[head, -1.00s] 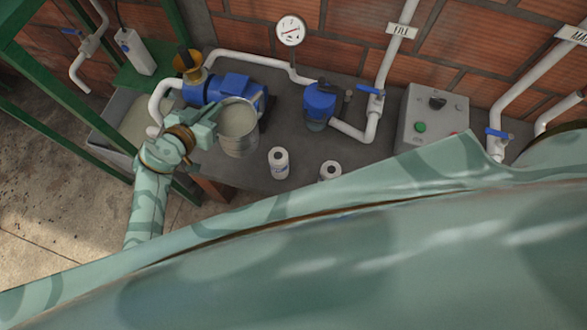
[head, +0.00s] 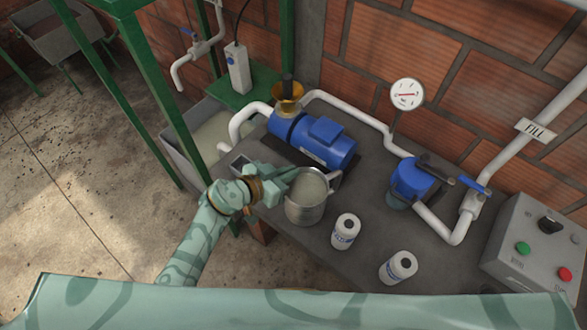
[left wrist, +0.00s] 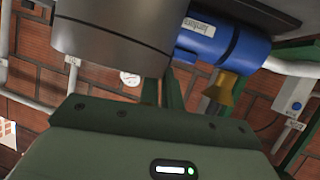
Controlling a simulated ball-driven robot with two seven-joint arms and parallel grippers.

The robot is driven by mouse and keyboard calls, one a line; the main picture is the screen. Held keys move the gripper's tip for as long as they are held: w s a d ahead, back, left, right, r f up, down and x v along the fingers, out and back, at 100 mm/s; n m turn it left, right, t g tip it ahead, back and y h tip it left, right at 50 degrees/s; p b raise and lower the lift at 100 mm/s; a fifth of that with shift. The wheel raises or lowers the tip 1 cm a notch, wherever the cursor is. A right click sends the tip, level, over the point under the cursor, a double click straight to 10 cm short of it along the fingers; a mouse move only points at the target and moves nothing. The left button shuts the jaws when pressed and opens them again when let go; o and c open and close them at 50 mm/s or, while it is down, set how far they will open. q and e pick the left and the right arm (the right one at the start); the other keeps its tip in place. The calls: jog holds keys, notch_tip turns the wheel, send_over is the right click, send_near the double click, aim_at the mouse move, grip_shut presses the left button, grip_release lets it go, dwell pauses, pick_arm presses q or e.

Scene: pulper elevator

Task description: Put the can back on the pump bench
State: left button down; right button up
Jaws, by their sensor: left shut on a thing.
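The can (head: 305,212) is an open grey metal vessel with pale liquid inside. My left gripper (head: 287,178) is shut on it at its upper left side, and the can looks upright. It shows over the dark grey pump bench (head: 290,236), in front of the blue pump (head: 325,140). I cannot tell whether its base touches the bench top. In the left wrist view the can's grey wall (left wrist: 110,35) fills the upper left, with the blue pump (left wrist: 225,40) beside it. My right gripper is not in view.
A blue-topped device (head: 412,180), white pipes and a grey control box (head: 538,245) stand farther right. A green frame post (head: 150,90) rises at the left.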

pick_arm(q)
notch_tip(320, 180, down, 2)
jog(key=shift+w+f+b, duration=0.1)
jog(key=shift+b, duration=0.45)
notch_tip(320, 180, down, 3)
jog(key=shift+b, duration=1.05)
